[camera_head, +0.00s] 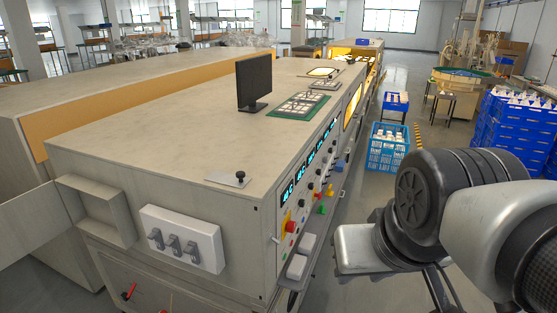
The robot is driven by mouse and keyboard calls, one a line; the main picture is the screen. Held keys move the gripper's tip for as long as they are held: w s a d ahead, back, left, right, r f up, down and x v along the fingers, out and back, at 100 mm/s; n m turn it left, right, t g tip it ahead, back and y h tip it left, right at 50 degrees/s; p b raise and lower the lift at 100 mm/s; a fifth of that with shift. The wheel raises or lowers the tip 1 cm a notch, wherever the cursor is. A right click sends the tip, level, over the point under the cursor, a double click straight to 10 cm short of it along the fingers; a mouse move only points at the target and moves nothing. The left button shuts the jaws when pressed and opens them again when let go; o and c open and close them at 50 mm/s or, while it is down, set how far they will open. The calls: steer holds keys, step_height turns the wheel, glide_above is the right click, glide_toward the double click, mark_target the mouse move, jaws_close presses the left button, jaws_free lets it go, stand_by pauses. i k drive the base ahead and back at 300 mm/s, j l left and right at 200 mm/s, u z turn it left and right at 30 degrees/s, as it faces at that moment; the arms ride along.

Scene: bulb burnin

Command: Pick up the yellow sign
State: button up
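No loose yellow sign can be picked out with certainty. A small yellow plate (287,217) shows on the front panel of the near bench, just above a red button; I cannot tell whether it is the sign. My arm fills the lower right of the view, to the right of the panel and apart from it. Dark thin parts at the end of my arm, probably my gripper (438,290), show at the bottom edge, partly hidden by the wrist. I cannot tell whether it is open or holds anything.
The long grey bench (190,140) carries a black monitor (254,82) and a green-edged tray (303,105). Blue crates (388,147) stand on the floor beyond, and stacked blue crates (510,125) stand at the right. The aisle floor between them is clear.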

mark_target(329, 193)
steer(key=i+l+u, duration=0.6)
steer(key=l+u, duration=0.15)
steer(key=i+l, duration=0.15)
steer(key=l, duration=0.25)
steer(key=i+l+u, duration=0.15)
steer(key=l, duration=0.2)
steer(key=i+l, duration=0.1)
steer(key=l, duration=0.3)
steer(key=i+l, duration=0.15)
steer(key=l, duration=0.2)
steer(key=i+l, duration=0.15)
steer(key=l, duration=0.25)
steer(key=i+l, duration=0.15)
steer(key=l, duration=0.2)
steer(key=i+l+u, duration=0.1)
steer(key=l, duration=0.3)
steer(key=i+l, duration=0.2)
steer(key=l, duration=0.15)
steer(key=i+l, duration=0.1)
steer(key=l, duration=0.3)
steer(key=i+l, duration=0.15)
steer(key=l, duration=0.25)
steer(key=j+u, duration=0.05)
